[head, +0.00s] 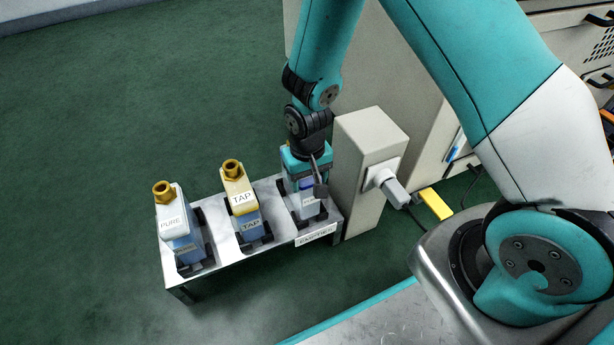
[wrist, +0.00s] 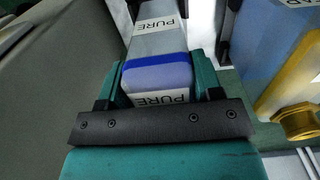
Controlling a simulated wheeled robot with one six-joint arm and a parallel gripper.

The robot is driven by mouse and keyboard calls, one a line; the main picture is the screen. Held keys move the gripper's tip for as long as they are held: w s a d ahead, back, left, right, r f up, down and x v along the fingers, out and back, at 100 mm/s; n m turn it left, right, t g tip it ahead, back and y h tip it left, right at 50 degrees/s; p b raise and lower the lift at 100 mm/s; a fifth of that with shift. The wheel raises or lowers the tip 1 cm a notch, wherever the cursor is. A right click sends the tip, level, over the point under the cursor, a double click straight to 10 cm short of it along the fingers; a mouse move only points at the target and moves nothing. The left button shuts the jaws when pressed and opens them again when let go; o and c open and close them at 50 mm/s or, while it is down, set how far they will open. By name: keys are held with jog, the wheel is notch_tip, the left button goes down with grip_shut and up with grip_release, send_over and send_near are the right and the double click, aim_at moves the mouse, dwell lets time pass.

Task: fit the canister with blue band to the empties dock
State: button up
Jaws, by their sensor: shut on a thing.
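The canister with blue band (head: 309,202) is pale grey, with a blue stripe and a PURE label. It is upright over the rightmost dock of the low metal bench, and its lower end is among the black brackets. My gripper (head: 305,172) is above it and shut on its upper part. In the wrist view the canister (wrist: 156,42) with its blue band (wrist: 157,74) lies between the teal fingers of my gripper (wrist: 158,82). The empties dock (head: 318,222) has a front label (head: 317,238) reading about EMPTIES. I cannot tell whether the canister is fully seated.
A canister labelled PURE (head: 172,213) with a brass cap and a yellow-topped TAP canister (head: 239,196) stand in docks to the left. A beige post (head: 362,165) with a plug stands close right of the empties dock. Green floor is free at left.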

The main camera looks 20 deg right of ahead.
jog(key=shift+f, duration=0.1)
jog(key=shift+f, duration=0.3)
jog(key=o, duration=1.1)
notch_tip(320, 180, up, 18)
jog(key=p, duration=0.9)
jog(key=shift+f, duration=0.25)
